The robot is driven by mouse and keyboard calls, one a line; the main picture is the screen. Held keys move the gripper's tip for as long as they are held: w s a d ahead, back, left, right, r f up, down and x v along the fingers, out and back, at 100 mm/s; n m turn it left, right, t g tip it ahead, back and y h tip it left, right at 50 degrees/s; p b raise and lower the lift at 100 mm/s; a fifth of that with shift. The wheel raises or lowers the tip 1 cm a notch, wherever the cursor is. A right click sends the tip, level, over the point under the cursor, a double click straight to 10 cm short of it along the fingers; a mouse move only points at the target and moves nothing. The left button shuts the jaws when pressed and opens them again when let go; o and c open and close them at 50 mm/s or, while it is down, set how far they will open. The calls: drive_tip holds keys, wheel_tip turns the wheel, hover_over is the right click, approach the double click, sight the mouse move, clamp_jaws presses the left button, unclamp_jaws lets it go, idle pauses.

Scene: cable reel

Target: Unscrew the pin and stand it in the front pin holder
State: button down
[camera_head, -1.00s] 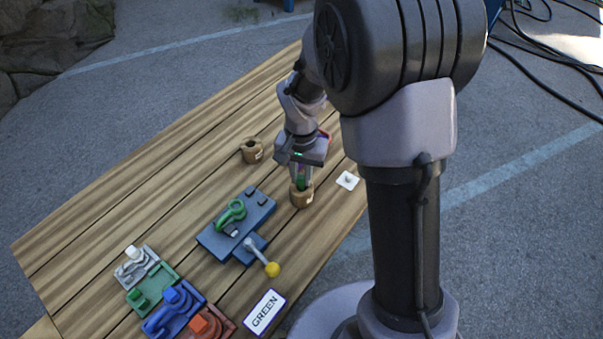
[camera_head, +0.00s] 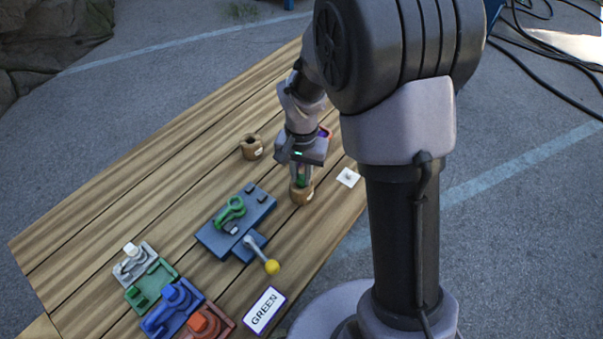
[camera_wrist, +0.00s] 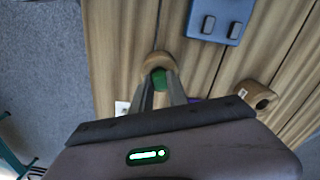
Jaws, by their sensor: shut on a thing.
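My gripper (camera_head: 301,183) points down over a round wooden holder (camera_head: 303,197) near the table's right edge. Its fingers are shut on a green pin (camera_wrist: 159,78), whose top shows between the fingertips in the wrist view. The pin is at the mouth of this holder (camera_wrist: 156,60); how deep it sits is hidden by the fingers. A second wooden holder (camera_head: 251,147) stands farther back to the left, with a dark hole in its top. A blue fixture (camera_head: 213,239) lies in front of my gripper, carrying a green looped part (camera_head: 232,210).
A lever with a yellow knob (camera_head: 272,267) sticks out from the blue fixture. A GREEN card (camera_head: 264,310) lies at the front; a small white plate (camera_head: 348,177) lies right of my gripper. The table's back left is clear.

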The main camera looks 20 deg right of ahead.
drive_tip(key=shift+f, duration=0.1)
drive_tip(key=c, duration=1.2)
unclamp_jaws()
wheel_tip(320, 180, up, 18)
drive_tip(key=f+p, duration=0.1)
drive_tip(key=p, duration=0.5)
drive_tip(key=s+a+r+t+b, duration=0.1)
drive_tip(key=s+t+b, duration=0.1)
drive_tip(key=s, duration=0.4)
drive_tip(key=s+a+r+n+t+y+b, duration=0.1)
drive_tip(key=s+t+b, duration=0.1)
drive_tip(key=s, duration=0.4)
drive_tip(key=s+a+r+n+t+y+b, duration=0.1)
drive_tip(key=s+a+b, duration=0.1)
drive_tip(key=s, duration=0.5)
drive_tip(key=shift+r+t+b, duration=0.25)
drive_tip(key=shift+t+b, duration=0.15)
